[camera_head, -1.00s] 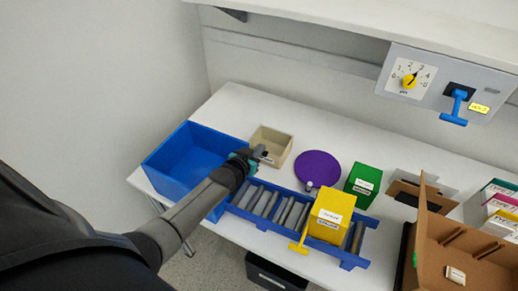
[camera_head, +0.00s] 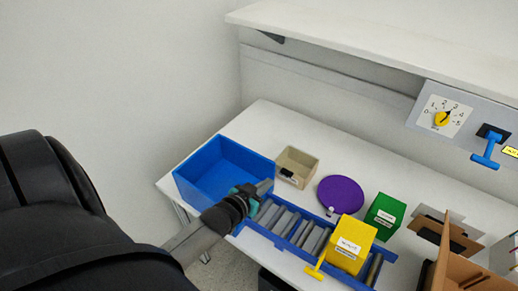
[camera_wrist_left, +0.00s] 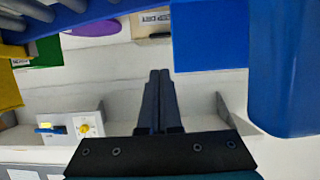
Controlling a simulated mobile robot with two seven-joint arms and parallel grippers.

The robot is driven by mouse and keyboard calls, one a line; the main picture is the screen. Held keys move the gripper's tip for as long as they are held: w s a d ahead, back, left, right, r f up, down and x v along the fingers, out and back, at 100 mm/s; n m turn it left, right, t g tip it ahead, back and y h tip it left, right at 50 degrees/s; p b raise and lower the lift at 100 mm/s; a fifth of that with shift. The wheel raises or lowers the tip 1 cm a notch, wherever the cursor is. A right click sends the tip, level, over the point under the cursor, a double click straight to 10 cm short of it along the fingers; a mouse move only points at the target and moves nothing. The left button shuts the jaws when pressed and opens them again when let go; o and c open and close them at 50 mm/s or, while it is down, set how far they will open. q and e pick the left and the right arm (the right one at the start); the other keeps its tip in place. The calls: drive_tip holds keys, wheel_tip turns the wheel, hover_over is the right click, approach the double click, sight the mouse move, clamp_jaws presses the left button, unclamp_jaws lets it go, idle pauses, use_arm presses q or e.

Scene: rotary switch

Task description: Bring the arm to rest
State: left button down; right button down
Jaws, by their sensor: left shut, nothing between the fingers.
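My left gripper (camera_head: 265,187) reaches in from the left in the head view, above the right corner of the blue bin and the near end of the roller rack. Its two fingers (camera_wrist_left: 160,85) lie together in the left wrist view, with nothing between them. The rotary switch's yellow knob (camera_head: 442,119) sits on a white numbered dial on the grey wall panel, far right of the gripper. The knob also shows small in the wrist view (camera_wrist_left: 84,129). A blue lever (camera_head: 486,150) is beside the dial. The gripper touches neither. My right gripper is not in view.
A blue bin (camera_head: 194,184), a beige box (camera_head: 309,168) and a purple disc (camera_head: 341,193) are on the white table. A yellow box (camera_head: 352,236) sits on the blue roller rack (camera_head: 283,238), near a green box (camera_head: 386,212). A cardboard box (camera_head: 455,268) stands front right. A shelf (camera_head: 350,32) overhangs behind.

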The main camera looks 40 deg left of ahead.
use_arm(q)
drive_tip(key=shift+v, duration=1.8)
drive_tip(key=s+d+r+m+g+h, duration=0.1)
drive_tip(key=s+d+r+m+g, duration=0.3)
drive_tip(key=s+d+g, duration=0.85)
drive_tip(key=s+f+n+t+b, duration=0.1)
drive_tip(key=s+f+b, duration=0.2)
drive_tip(key=f, duration=1.2)
drive_tip(key=s+f+b, duration=0.3)
drive_tip(key=f+b, duration=0.1)
drive_tip(key=f, duration=1)
drive_tip(key=s+a+f+b, duration=0.1)
drive_tip(key=s+f+b, duration=0.2)
drive_tip(key=s+f, duration=0.4)
drive_tip(key=s+a+f+g+b, duration=0.1)
drive_tip(key=s+f+b, duration=0.2)
drive_tip(key=s+f, duration=0.5)
wheel_tip(320, 180, down, 5)
drive_tip(key=shift+a+f, duration=0.15)
drive_tip(key=shift+a, duration=0.15)
